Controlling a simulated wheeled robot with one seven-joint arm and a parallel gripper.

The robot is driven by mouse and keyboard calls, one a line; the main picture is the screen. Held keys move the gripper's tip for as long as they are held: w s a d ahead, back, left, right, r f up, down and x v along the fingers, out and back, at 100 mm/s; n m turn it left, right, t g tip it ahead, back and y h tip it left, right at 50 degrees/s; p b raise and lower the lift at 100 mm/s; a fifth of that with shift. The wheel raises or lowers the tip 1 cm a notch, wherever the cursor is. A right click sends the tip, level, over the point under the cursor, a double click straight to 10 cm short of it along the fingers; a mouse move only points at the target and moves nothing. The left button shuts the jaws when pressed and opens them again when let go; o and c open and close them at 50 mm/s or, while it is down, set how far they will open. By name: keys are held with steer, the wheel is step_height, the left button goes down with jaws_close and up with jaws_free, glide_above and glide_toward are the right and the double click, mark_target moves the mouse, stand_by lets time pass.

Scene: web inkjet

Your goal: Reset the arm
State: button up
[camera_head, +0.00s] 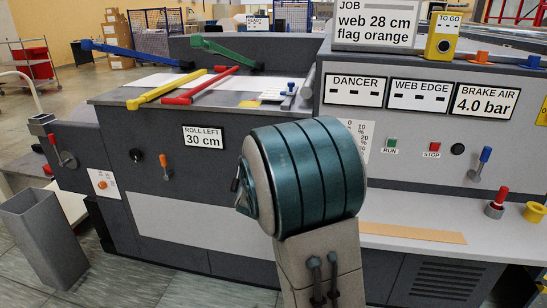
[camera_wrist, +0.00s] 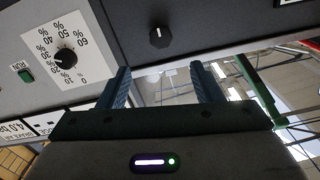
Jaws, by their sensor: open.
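My arm rises in the middle of the head view, a teal and beige link in front of the grey printing machine (camera_head: 150,215). Beyond the fingers are the machine's grey panel, a black knob (camera_wrist: 159,37) and a pale surface. A percent dial (camera_wrist: 66,60) is at the left of the wrist view.
The machine carries coloured levers, a yellow one (camera_head: 165,90) among them, and a JOB sign (camera_head: 377,24). A front shelf (camera_head: 490,243) holds an orange strip (camera_head: 412,232) and a red-topped peg (camera_head: 497,204). A grey bin (camera_head: 43,240) stands at left on the floor.

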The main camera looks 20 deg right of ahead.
steer(key=s+a+r+n+g+y+p, duration=0.2)
steer(key=s+a+r+n+y+p, duration=0.1)
steer(key=s+a+y+p, duration=0.25)
steer(key=s+a+r+n+g+y+p, duration=0.2)
steer(key=s+a+r+n+y+p, duration=0.1)
steer(key=s+a+y+p, duration=0.25)
steer(key=s+a+r+n+g+h+p, duration=0.1)
steer(key=s+g+p, duration=0.4)
steer(key=s, duration=1.7)
steer(key=a+r+n+g, duration=0.1)
steer(key=g, duration=0.2)
steer(key=shift+s+a+n+p, duration=0.15)
steer(key=shift+a+n+p, duration=0.15)
steer(key=shift+p, duration=0.1)
